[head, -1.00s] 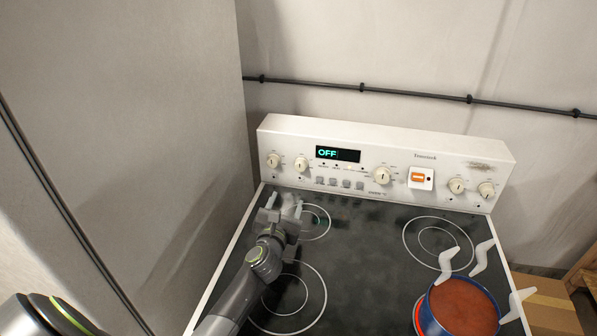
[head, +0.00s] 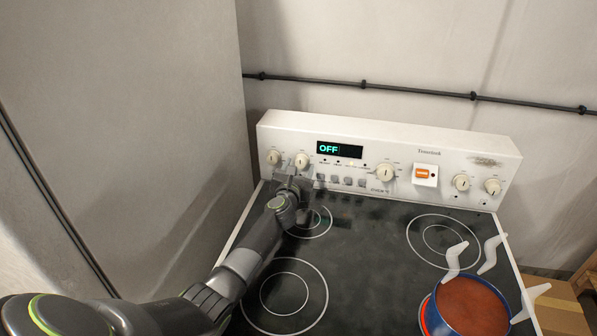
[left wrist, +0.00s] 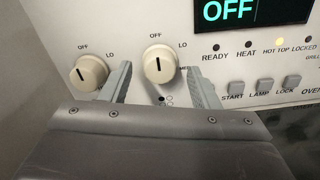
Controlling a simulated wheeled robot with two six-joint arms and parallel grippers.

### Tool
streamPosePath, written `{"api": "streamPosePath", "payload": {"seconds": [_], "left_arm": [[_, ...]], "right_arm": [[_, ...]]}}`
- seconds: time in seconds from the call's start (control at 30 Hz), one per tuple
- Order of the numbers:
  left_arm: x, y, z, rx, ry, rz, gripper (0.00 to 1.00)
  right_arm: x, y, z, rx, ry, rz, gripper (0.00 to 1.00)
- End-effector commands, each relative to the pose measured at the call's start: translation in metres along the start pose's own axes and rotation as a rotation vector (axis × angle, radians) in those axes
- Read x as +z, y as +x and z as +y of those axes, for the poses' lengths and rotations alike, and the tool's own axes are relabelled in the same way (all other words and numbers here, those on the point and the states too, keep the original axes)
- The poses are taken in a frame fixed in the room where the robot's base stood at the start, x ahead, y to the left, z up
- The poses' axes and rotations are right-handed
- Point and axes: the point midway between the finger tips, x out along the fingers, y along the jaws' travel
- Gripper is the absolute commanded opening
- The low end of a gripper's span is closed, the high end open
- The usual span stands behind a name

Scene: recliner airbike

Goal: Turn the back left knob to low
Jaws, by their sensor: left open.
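The stove's back panel (head: 395,150) carries two cream knobs at its left end, an outer left knob (head: 274,157) and an inner left knob (head: 302,160). My left gripper (head: 291,181) is open just in front of the panel. In the left wrist view its fingers (left wrist: 158,72) are to either side of the inner knob. Contact with it cannot be told. My right gripper is not in view.
A blue pot of red-brown food (head: 466,306) stands on the front right burner, with white handles. The other burners are bare. A tall grey wall or cabinet (head: 130,120) is close on the left. The display (head: 339,150) reads OFF.

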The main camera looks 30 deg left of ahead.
Motion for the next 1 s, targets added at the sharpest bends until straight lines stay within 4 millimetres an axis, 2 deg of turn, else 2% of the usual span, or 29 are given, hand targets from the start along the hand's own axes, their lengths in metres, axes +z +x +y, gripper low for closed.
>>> {"api": "streamPosePath", "payload": {"seconds": [0.23, 0.6, 1.0], "left_arm": [[0.0003, 0.0007, 0.0002, 0.000, 0.001, 0.000, 0.55], [0.0001, 0.0004, 0.0001, 0.000, 0.001, 0.000, 0.11], [0.0016, 0.0002, 0.0003, 0.000, 0.091, 0.001, 0.11]], "right_arm": [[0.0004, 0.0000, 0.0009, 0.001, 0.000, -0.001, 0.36], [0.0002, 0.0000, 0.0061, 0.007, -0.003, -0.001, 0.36], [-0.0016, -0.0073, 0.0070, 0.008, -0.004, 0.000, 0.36]]}}
